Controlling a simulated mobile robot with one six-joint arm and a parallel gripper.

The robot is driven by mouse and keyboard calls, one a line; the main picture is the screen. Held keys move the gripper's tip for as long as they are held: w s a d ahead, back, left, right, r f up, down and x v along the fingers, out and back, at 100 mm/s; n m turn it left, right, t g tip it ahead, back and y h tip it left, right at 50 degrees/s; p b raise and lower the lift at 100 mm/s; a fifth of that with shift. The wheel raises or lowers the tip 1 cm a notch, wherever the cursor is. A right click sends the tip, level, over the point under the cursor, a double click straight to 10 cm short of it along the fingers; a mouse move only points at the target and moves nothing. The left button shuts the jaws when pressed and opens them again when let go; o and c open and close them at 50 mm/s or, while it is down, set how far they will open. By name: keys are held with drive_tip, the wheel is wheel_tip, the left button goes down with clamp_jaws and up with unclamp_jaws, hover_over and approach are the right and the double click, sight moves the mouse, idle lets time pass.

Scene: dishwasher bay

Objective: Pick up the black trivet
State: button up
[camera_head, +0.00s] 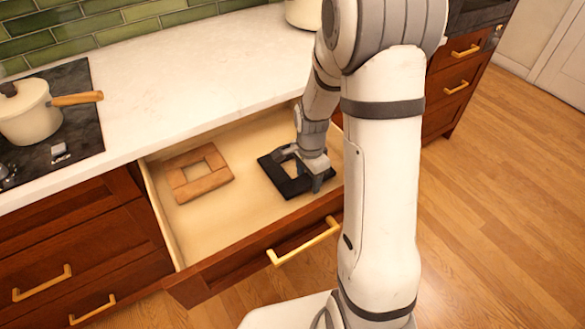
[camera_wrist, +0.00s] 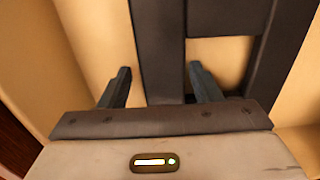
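The black trivet (camera_head: 284,186) is a square frame with an open middle, lying in the right part of the open drawer. My gripper (camera_head: 312,182) is down in the drawer at the trivet's right side and hides part of it. In the wrist view, the trivet (camera_wrist: 158,45) fills the upper middle and right. One of its bars runs between the two fingers of my gripper (camera_wrist: 160,85), which are apart with a gap on each side of the bar. I cannot tell how deep the fingertips reach beside it.
A brown wooden trivet (camera_head: 198,173) lies in the left part of the open drawer (camera_head: 215,228). The drawer's front has a gold handle (camera_head: 304,241). The white countertop (camera_head: 190,75) lies behind, with a pot (camera_head: 28,110) on a black cooktop at left. The drawer's middle is bare.

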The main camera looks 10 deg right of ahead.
drive_tip(key=c, duration=1.1)
drive_tip(key=shift+r, duration=0.1)
